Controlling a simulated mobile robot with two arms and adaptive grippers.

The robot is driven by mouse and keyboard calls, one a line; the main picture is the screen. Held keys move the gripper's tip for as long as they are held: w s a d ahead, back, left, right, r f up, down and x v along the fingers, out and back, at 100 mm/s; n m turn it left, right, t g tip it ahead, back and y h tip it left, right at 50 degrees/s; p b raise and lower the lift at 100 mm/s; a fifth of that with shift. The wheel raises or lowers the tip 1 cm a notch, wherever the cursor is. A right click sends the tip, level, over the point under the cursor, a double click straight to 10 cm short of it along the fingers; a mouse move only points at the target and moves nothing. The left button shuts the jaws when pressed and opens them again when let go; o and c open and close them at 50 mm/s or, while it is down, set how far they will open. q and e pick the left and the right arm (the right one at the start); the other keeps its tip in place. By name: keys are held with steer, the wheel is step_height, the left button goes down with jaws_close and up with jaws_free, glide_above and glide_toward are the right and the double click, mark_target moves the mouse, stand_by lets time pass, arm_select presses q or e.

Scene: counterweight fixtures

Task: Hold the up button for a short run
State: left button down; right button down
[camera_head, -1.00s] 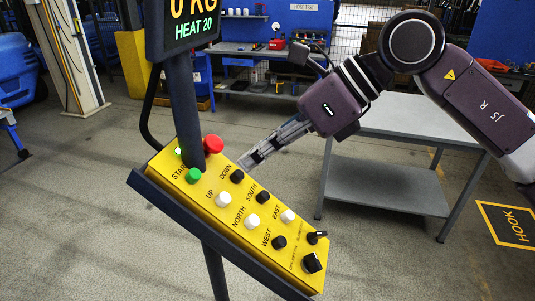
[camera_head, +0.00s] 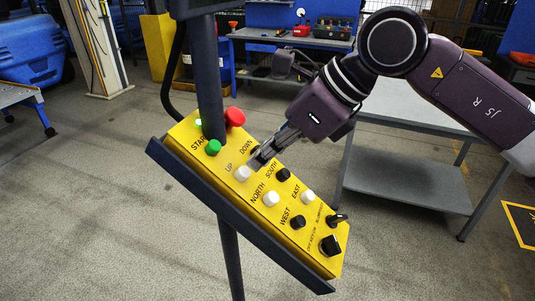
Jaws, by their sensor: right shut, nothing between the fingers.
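The yellow control panel (camera_head: 190,156) is tilted on a dark post. Its white UP button (camera_head: 242,174) sits beside the "UP" label. My right gripper (camera_head: 258,162) is shut and empty, reaching in from the upper right with its fingertips just above and right of the UP button. I cannot tell whether they touch it. The fingers partly cover the black DOWN button. My left gripper is not in view.
On the panel are a red button (camera_head: 235,117), a green button (camera_head: 213,147), a white NORTH button (camera_head: 270,198), a black SOUTH button (camera_head: 283,174) and several other controls. A grey table (camera_head: 400,180) stands behind at right. Open floor lies to the left.

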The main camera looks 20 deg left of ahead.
mark_target(246, 171)
steer(key=shift+f, duration=0.1)
steer(key=shift+b+x, duration=1.15)
steer(key=shift+x, duration=0.5)
stand_by(5.4)
steer(key=shift+p+v, duration=0.3)
steer(key=shift+v, duration=0.9)
steer(key=shift+a, duration=0.1)
